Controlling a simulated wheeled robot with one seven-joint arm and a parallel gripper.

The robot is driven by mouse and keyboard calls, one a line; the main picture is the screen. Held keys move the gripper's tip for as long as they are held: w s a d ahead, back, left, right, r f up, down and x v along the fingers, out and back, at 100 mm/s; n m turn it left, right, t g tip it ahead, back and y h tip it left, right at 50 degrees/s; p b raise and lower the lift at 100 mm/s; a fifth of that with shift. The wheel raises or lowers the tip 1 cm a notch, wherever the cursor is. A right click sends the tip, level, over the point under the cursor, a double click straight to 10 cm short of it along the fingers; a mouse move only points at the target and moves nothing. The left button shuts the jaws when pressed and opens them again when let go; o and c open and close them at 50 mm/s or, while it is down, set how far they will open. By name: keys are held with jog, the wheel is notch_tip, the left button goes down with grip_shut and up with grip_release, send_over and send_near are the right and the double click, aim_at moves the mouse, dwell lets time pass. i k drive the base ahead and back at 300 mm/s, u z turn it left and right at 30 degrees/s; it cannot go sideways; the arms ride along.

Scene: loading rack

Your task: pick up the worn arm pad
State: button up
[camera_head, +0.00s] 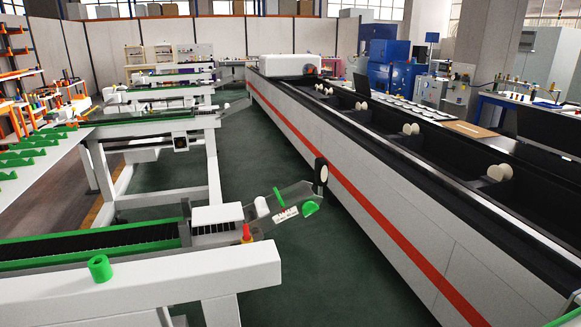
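No pad is clearly marked as worn, so I cannot tell for certain which thing is the worn arm pad. At the beam's right, a clear-sided tilted arm (282,207) reaches up to the right. It carries a green half-round piece (310,207) and a dark, pale-faced pad (321,171) at its tip. Wear on these cannot be made out. My gripper is not in view.
A long white machine with an orange stripe (405,228) fills the right side. Similar rack arms (160,120) repeat behind on the left. A white shelf with several green pieces (35,150) is at the left. Green floor (345,275) between rack and machine is clear.

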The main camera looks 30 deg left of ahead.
aim_at(321, 165)
jog(key=u, duration=0.75)
jog(key=i, duration=0.75)
jog(key=u, duration=0.75)
